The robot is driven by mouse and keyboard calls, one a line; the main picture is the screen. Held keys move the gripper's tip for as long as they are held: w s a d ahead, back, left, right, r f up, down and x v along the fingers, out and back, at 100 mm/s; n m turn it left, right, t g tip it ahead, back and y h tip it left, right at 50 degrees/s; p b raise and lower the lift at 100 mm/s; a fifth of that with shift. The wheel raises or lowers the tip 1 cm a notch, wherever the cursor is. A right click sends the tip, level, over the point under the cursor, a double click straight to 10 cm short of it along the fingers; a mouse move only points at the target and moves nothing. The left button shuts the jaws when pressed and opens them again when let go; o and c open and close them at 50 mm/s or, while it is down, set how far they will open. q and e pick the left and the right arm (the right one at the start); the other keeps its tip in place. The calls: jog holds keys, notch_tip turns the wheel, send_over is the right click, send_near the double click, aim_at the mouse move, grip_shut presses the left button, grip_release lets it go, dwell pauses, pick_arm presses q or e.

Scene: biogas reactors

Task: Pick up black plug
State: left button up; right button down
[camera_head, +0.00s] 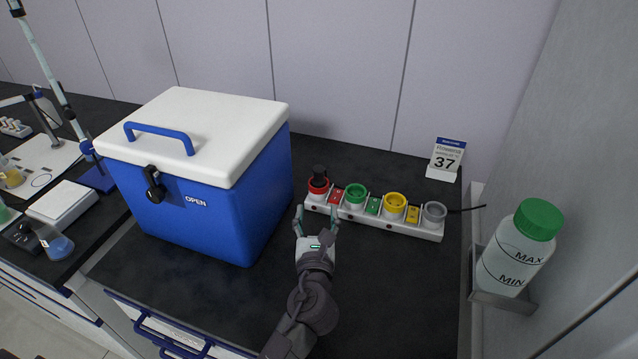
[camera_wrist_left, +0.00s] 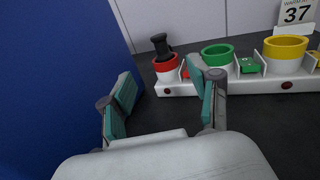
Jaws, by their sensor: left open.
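The black plug (camera_head: 319,173) stands upright in the red socket (camera_head: 318,187) at the left end of a white power strip. In the left wrist view the black plug (camera_wrist_left: 160,44) also shows, with its lower part inside the red socket (camera_wrist_left: 166,68). My left gripper (camera_head: 316,210) is open and empty, just in front of the red socket and the left end of the strip. In the left wrist view its two fingers (camera_wrist_left: 160,100) are spread apart, with the plug beyond them, between them in the picture. My right gripper is not in view.
The white power strip (camera_head: 376,216) also carries green (camera_head: 355,194), yellow (camera_head: 395,205) and grey (camera_head: 434,213) sockets. A blue cooler box (camera_head: 225,215) stands close to the left of my gripper. The counter front right is clear.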

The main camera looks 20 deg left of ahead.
aim_at(318, 177)
pick_arm(q)
jog(key=x, duration=0.8)
jog(key=shift+f+p, duration=0.15)
jog(key=shift+p, duration=0.2)
jog(key=shift+x, duration=3)
jog(key=shift+s+d, duration=0.1)
jog(key=shift+c, duration=0.7)
grip_shut()
